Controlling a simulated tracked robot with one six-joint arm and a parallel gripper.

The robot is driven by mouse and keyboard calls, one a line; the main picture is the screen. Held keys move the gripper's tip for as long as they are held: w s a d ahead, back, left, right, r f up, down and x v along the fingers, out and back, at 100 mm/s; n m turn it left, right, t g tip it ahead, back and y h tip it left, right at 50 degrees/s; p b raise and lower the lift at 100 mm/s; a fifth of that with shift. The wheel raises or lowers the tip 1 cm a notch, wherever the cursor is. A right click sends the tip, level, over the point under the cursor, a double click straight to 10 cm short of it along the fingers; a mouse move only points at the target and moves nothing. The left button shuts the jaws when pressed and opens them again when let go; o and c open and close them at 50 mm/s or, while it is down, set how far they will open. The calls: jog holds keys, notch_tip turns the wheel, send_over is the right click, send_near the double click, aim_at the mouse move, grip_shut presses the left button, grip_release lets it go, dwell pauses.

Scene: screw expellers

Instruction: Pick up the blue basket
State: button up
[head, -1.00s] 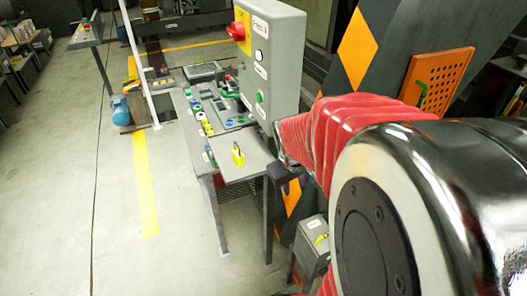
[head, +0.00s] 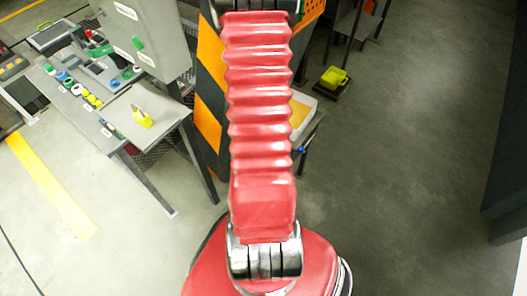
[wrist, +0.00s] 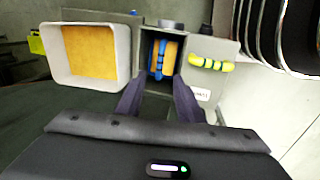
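No whole basket shows plainly. In the wrist view a small blue item (wrist: 157,58) with a yellow-orange face sits in a dark opening of a grey box; I cannot tell for sure that it is the blue basket. My gripper (wrist: 159,90) points at this opening with two dark fingers apart and nothing seen between them. The fingers are below the blue item in the picture and seem short of it. In the head view my red arm hides the gripper and the blue item.
A white tray with a yellow-orange bottom (wrist: 85,78) is left of the opening. A yellow-green handle (wrist: 212,64) is right of it. In the head view a grey workbench (head: 150,135) stands left and a yellow container (head: 335,78) back right. Floor at right is clear.

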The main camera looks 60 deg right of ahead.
jog(key=shift+s+d+f, duration=0.1)
jog(key=shift+d+f, duration=0.05)
jog(key=shift+f, duration=0.1)
notch_tip(320, 180, down, 8)
jog(key=d, duration=0.1)
jog(key=shift+d+f, duration=0.2)
jog(key=shift+d, duration=0.05)
dwell(0.6)
jog(key=shift+s, duration=0.1)
jog(key=shift+f, duration=0.15)
jog(key=shift+d+f, duration=0.25)
jog(key=shift+f, duration=0.95)
jog(key=shift+d+f, duration=0.2)
jog(key=shift+f, duration=1)
jog(key=shift+c, duration=0.6)
grip_shut()
